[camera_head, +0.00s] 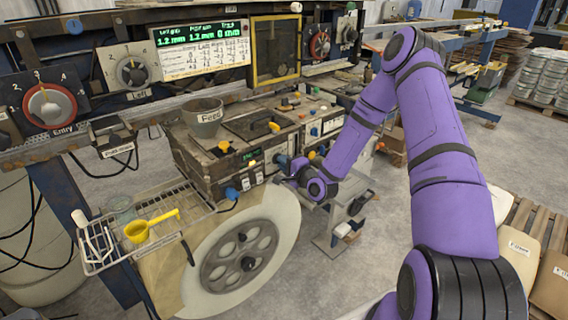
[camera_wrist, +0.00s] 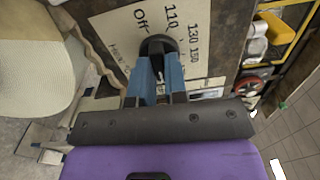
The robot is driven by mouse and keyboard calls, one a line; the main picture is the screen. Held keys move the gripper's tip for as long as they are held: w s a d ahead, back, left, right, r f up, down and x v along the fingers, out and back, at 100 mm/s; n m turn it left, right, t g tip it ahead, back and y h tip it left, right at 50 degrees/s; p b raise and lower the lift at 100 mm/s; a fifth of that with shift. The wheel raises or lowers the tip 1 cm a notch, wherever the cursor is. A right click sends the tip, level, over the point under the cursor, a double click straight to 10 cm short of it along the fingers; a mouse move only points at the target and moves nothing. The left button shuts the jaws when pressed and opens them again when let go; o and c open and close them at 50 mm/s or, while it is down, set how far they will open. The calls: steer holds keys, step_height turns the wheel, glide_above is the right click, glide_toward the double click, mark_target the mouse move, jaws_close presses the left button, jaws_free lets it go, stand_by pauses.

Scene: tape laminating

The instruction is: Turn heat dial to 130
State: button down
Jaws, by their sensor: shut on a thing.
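The heat dial (camera_wrist: 157,46) is a black round knob on a cream plate (camera_wrist: 118,28) in the wrist view. The plate is marked "Off", "110", "130" and "150", with "Off" at the left and the numbers running to the right. My gripper (camera_wrist: 161,72) has its two blue fingers closed around the dial's knob. The fingers hide part of the knob, and I cannot tell which mark its pointer faces. In the head view my gripper (camera_head: 286,163) reaches the front of the machine, and the dial is hidden there.
A large cream roll (camera_head: 278,215) on a grey hub stands below my gripper. A wire rack (camera_head: 163,238) with a yellow scoop (camera_head: 150,226) is at the left. A grey bucket (camera_head: 204,117) stands on the machine. The entry dial (camera_head: 50,106) is at the far left.

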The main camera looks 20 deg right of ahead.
steer(key=n, duration=2.2)
steer(key=shift+s+a+r, duration=0.1)
steer(key=shift+a, duration=0.15)
steer(key=shift+n, duration=0.3)
steer(key=c, duration=1.1)
jaws_free()
steer(key=shift+c, duration=0.2)
steer(key=shift+s, duration=0.1)
steer(key=v, duration=1)
steer(key=shift+s+d, duration=0.15)
steer(key=shift+s, duration=0.15)
